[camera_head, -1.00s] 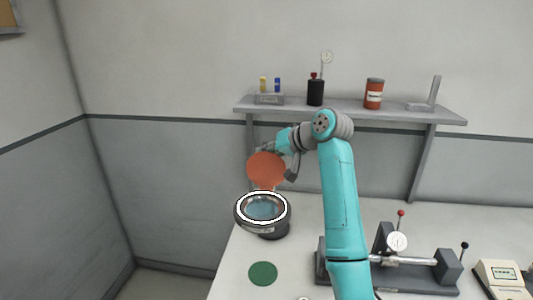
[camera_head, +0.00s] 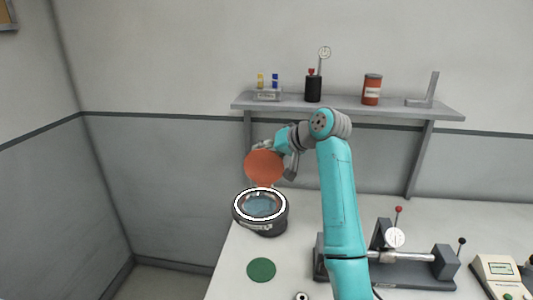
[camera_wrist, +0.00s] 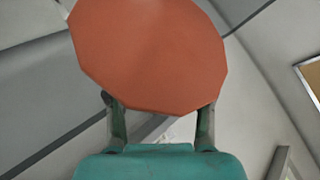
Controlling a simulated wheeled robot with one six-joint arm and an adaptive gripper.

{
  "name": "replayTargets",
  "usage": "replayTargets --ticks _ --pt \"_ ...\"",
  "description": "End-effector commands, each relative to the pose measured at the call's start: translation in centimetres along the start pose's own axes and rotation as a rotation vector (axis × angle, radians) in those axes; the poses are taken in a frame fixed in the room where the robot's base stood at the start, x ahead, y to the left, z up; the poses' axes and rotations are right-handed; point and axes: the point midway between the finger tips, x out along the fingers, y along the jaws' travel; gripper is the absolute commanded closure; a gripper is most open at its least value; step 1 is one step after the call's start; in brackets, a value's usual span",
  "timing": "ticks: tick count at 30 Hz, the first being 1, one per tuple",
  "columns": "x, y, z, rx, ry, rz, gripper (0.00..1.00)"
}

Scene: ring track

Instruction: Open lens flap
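The lens flap (camera_head: 264,168) is an orange disc. It stands raised, roughly upright, above the back of the round dark lens housing (camera_head: 270,226), which has a white ring and a bluish glass face. The glass is uncovered. My gripper (camera_head: 264,147) is at the top of the flap, partly behind it. In the wrist view the flap (camera_wrist: 148,50) fills the upper middle. The two fingers of my gripper (camera_wrist: 157,108) stand wide apart below and behind its edge, with their tips partly hidden. I cannot tell whether they touch the flap.
The housing stands near the left end of the white bench (camera_head: 235,275). A green disc (camera_head: 261,270) lies in front of it. A grey fixture with a dial (camera_head: 394,238) stands to the right. A shelf (camera_head: 345,106) with small items runs along the wall behind.

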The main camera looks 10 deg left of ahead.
Motion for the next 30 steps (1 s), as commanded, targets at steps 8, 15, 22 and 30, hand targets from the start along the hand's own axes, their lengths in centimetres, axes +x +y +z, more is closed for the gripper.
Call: replayTargets --ticks 8,15,22,30 --pt "-0.2 0.1 -0.1 0.001 -0.001 0.001 0.51" --pt "-1.5 0.2 -0.7 0.000 0.002 0.001 0.51" --pt "-2.8 0.3 -1.3 0.000 0.001 0.000 0.51" --pt "-4.2 0.4 -2.0 0.000 0.002 0.000 0.51"
